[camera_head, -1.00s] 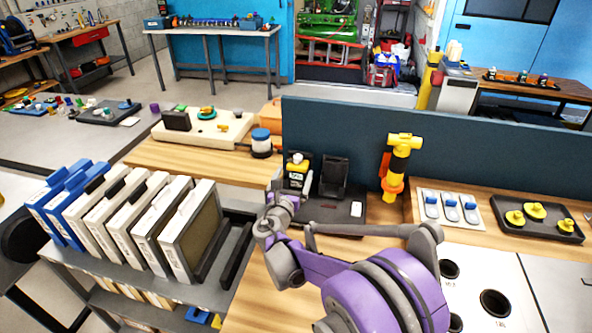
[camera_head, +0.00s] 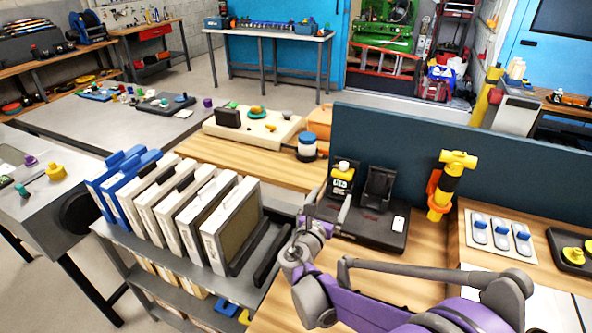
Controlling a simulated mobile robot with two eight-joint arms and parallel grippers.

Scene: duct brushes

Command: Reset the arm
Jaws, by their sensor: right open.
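My right arm, purple and grey, comes in from the lower right. Its gripper (camera_head: 328,205) is open, with nothing seen between its fingers. It shows in front of a black charger base (camera_head: 370,228) on the wooden bench, and I cannot tell the gap between them. A black and yellow device (camera_head: 341,180) stands in the base's left part, partly behind the gripper. The base's right cradle (camera_head: 377,188) looks empty. My left gripper is not in view.
A dark blue divider (camera_head: 400,150) backs the bench. A yellow and black torch-like tool (camera_head: 448,188) and a tray of blue-grey items (camera_head: 498,235) are to the right. Bench wood before the base is clear.

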